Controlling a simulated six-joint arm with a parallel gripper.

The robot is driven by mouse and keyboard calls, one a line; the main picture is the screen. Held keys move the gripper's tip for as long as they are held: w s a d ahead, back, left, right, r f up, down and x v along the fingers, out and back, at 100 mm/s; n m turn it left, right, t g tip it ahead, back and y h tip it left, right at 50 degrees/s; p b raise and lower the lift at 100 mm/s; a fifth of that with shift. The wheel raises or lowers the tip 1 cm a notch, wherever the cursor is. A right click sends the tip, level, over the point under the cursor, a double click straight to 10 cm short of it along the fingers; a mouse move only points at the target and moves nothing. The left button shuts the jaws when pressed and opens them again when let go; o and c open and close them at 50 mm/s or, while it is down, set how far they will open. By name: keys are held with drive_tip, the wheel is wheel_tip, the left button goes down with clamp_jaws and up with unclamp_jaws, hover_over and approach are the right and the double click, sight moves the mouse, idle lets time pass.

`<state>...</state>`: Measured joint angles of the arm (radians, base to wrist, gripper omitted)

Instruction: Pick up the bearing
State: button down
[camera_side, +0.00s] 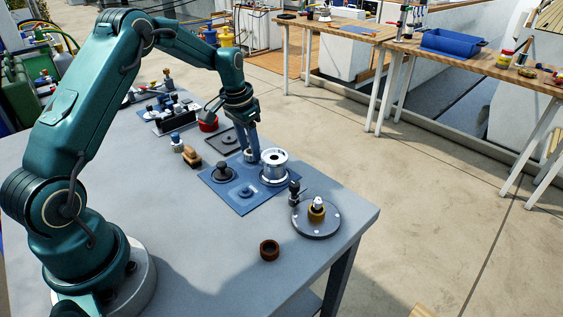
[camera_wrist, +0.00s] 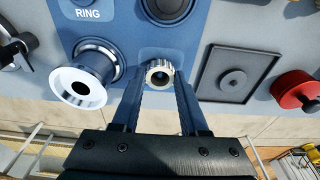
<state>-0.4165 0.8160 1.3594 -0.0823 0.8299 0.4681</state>
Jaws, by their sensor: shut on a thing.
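The bearing (camera_wrist: 159,73) is a small pale metal ring with a dark hole, seen between my fingertips in the wrist view. My gripper (camera_wrist: 158,80) is shut on it from both sides. In the side view, my gripper (camera_side: 251,152) points down at the far corner of the blue mat (camera_side: 247,208), and the bearing (camera_side: 250,156) is partly hidden by the fingers. I cannot tell whether the bearing touches the mat or is just above it.
A silver spool (camera_side: 274,167) stands close beside my fingers on the mat. A dark knobbed part (camera_side: 222,173) is also on it. A black tray (camera_side: 224,141) and red cup (camera_side: 208,123) lie behind. A round fixture (camera_side: 317,220) and brown ring (camera_side: 269,250) are nearer the front.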

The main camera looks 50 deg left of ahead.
sight(245, 152)
drive_tip(key=shift+r, duration=0.6)
drive_tip(key=r, duration=0.2)
drive_tip(key=a+r, duration=0.1)
drive_tip(key=shift+s+r, duration=0.35)
drive_tip(key=shift+s, duration=0.05)
drive_tip(key=s+a+r, duration=0.6)
drive_tip(key=s+a, duration=0.1)
drive_tip(key=shift+s, duration=0.35)
drive_tip(key=shift+r, duration=0.1)
drive_tip(key=shift+r, duration=1.45)
